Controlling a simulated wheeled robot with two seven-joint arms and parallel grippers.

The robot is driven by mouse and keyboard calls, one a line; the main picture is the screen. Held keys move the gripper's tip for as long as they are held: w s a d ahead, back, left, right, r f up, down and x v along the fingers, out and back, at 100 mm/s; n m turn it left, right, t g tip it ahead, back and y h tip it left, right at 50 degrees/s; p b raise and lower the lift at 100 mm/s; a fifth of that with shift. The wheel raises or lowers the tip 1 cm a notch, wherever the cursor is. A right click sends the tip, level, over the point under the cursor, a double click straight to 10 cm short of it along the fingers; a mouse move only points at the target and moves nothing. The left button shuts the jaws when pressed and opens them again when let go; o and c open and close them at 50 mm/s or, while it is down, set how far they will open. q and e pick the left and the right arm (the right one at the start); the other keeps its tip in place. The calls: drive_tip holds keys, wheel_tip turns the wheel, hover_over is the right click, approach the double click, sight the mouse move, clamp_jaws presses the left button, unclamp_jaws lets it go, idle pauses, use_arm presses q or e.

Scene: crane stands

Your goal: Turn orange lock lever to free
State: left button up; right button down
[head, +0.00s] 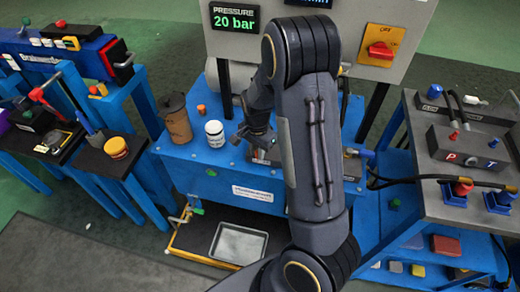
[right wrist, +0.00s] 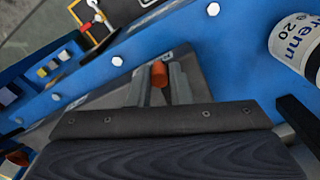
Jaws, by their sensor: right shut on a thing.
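The orange lock lever (right wrist: 159,74) shows in the right wrist view as a small orange-red end between the two fingers of my right gripper (right wrist: 160,88). The gripper is shut on it, just above a grey plate (right wrist: 108,97) on the blue unit. In the head view my right gripper (head: 264,148) reaches down to the top of the blue bench (head: 232,178), and my own arm and gripper hide the lever there. The lever's exact angle cannot be told. My left gripper is not in view.
A white bottle (head: 214,133) and a brown canister (head: 176,118) stand left of the gripper; the bottle also shows in the right wrist view (right wrist: 297,40). A pressure display (head: 235,18) reads 20 bar. A red rotary switch (head: 381,50) is behind. Hoses (head: 410,180) run right.

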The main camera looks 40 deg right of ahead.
sight(248, 152)
drive_tip(key=m, duration=0.1)
drive_tip(key=w+m+p, duration=0.1)
drive_tip(key=shift+w+a+r+m+p, duration=0.15)
drive_tip(key=shift+w+a+m+p, duration=0.15)
drive_tip(key=shift+m, duration=0.1)
drive_tip(key=w+m+p, duration=0.2)
drive_tip(key=m, duration=0.1)
drive_tip(key=shift+w+a+m, duration=0.1)
drive_tip(key=shift+a+m, duration=0.05)
drive_tip(key=shift+m, duration=0.15)
drive_tip(key=shift+w+m+p, duration=0.55)
drive_tip(key=shift+w+m, duration=0.25)
drive_tip(key=shift+m, duration=0.4)
drive_tip(key=shift+w+d+f+m+p, duration=0.1)
drive_tip(key=shift+w+d+m+p, duration=0.15)
drive_tip(key=shift+w+m, duration=0.3)
drive_tip(key=shift+w+d+f+m+p, duration=0.15)
drive_tip(key=shift+w+m+p, duration=0.15)
drive_tip(key=shift+m, duration=0.45)
drive_tip(key=c, duration=1.4)
unclamp_jaws()
drive_tip(key=shift+r, duration=0.1)
drive_tip(key=shift+o, duration=0.2)
